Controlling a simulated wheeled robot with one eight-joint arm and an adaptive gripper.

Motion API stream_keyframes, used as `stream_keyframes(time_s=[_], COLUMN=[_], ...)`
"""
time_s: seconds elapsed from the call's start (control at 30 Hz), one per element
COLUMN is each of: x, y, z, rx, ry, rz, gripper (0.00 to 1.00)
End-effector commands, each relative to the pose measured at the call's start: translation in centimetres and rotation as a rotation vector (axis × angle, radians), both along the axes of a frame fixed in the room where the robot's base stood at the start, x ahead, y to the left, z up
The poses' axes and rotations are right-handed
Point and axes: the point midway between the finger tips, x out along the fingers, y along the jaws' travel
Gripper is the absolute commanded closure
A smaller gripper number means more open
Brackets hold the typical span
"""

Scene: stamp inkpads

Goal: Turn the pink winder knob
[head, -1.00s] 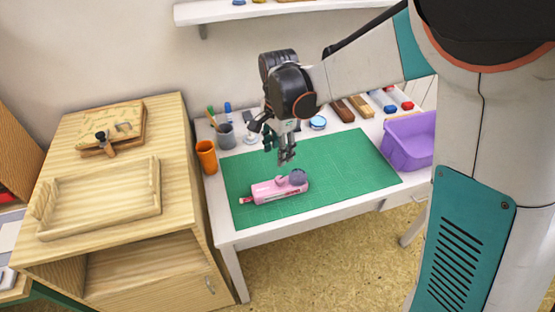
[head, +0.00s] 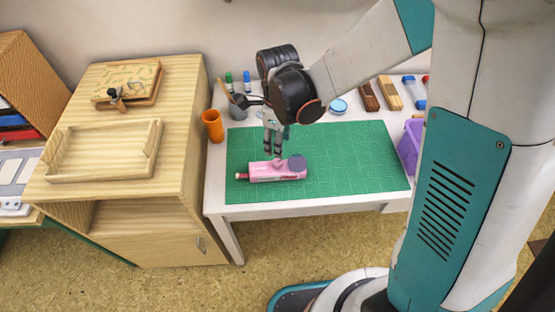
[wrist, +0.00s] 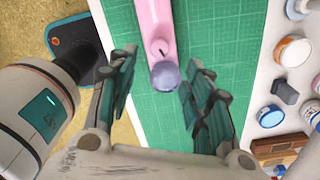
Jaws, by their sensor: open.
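A pink winder (head: 272,173) lies on the green cutting mat (head: 360,160), with a round grey-purple knob (head: 297,162) near its right end. In the wrist view the pink body (wrist: 154,22) runs up from the knob (wrist: 165,75). A small pink dome with a dark line on it sits beside the knob. My gripper (head: 274,153) points down just above the winder. In the wrist view its open fingers (wrist: 162,70) stand on either side of the knob, with a gap each side. I cannot tell whether the fingertips touch the winder.
A blue-lidded jar (head: 338,106) and wooden blocks (head: 369,97) lie behind. A purple bin (head: 410,145) stands right. The mat around the winder is clear.

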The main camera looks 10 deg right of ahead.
Motion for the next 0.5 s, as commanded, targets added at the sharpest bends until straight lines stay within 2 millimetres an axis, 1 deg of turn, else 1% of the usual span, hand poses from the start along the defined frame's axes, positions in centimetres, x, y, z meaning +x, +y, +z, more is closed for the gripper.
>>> stream_keyframes(time_s=[0.03,0.2,0.33,0.5], x=[0.0,0.0,0.0,0.0], y=[0.0,0.0,0.0,0.0], z=[-1.4,-4.8,-6.9,-8.6], rx=[0.000,0.000,0.000,0.000], ry=[0.000,0.000,0.000,0.000], rz=[0.000,0.001,0.001,0.001], gripper=[0.54,0.54,0.54,0.54])
